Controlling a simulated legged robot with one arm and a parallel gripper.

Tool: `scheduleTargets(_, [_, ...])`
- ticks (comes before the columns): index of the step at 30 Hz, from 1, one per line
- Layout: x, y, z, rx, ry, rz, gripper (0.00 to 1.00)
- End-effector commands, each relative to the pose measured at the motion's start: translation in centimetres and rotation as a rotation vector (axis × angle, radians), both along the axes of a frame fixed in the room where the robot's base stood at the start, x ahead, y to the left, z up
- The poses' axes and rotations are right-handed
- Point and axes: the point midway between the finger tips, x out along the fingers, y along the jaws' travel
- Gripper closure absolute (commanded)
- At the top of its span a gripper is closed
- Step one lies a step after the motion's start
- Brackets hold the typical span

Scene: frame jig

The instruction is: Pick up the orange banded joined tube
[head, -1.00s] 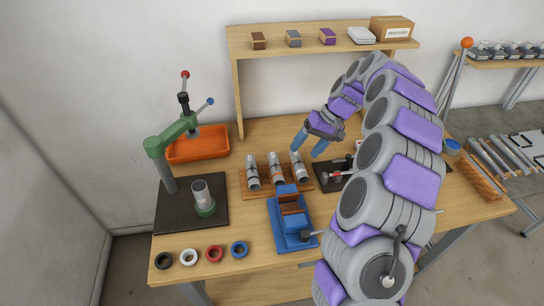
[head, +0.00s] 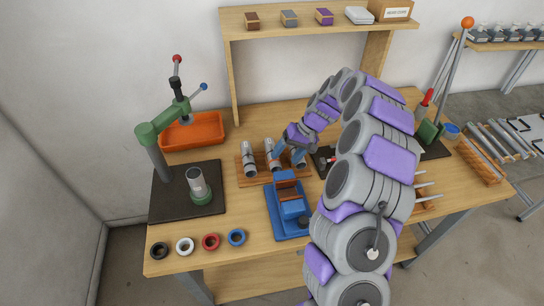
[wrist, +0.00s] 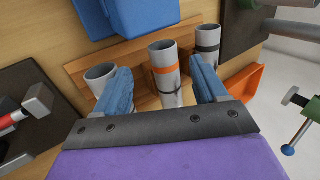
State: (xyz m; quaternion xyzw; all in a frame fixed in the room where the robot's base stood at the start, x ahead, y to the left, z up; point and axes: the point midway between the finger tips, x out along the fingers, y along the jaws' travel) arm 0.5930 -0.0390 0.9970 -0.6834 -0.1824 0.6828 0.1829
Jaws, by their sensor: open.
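The orange banded joined tube (head: 270,148) is a grey tube standing in the middle of the wooden rack (head: 243,180). In the wrist view the tube (wrist: 165,75) shows an orange band near its open top and a dark ring lower down. My gripper (head: 287,153) is open over the rack. In the wrist view its blue fingers (wrist: 160,84) stand on either side of the banded tube, with gaps visible. A black banded tube (head: 249,160) is on the left in the head view. Another grey tube (wrist: 100,76) is partly hidden behind a finger.
A blue fixture (head: 290,215) sits in front of the rack. A green press (head: 165,130) stands left, with an orange tray (head: 194,131) behind it. A shelf (head: 290,29) stands behind.

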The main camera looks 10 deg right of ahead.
Motion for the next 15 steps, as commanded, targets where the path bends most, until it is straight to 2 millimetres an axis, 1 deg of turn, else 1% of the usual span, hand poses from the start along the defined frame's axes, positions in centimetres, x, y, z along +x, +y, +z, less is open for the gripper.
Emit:
scheduleTargets(5, [-0.2, 0.6, -0.8, 0.001, 0.002, 0.002, 0.28])
scheduleTargets(12, [-0.6, 2.5, -3.6, 0.002, 0.003, 0.002, 0.28])
scheduleTargets(15, [-0.6, 2.9, -4.4, 0.002, 0.003, 0.001, 0.28])
